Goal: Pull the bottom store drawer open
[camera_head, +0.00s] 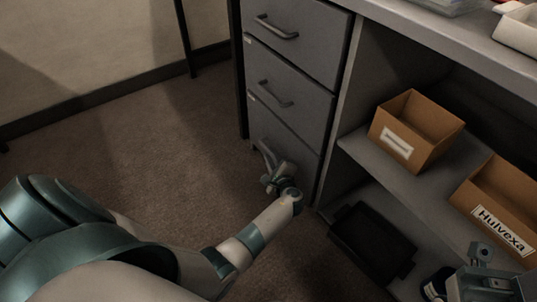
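The bottom store drawer (300,158) is the lowest of three grey drawer fronts in the cabinet. It looks flush with the drawers above, as far as I can see. My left gripper (266,160) is at its front, where the handle would be. The gripper covers the handle, so I cannot tell whether the fingers are around it, touching it, or shut. Part of my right arm's end (482,280) shows at the lower right edge, away from the drawers. Its fingers cannot be made out clearly.
The middle drawer (300,98) and top drawer (308,48) are closed, with bar handles. Right of them, open shelves hold a cardboard bin (398,143) and one labelled Hulvexa (500,230). A black tray (372,238) lies low down. Carpet left of the drawers is clear.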

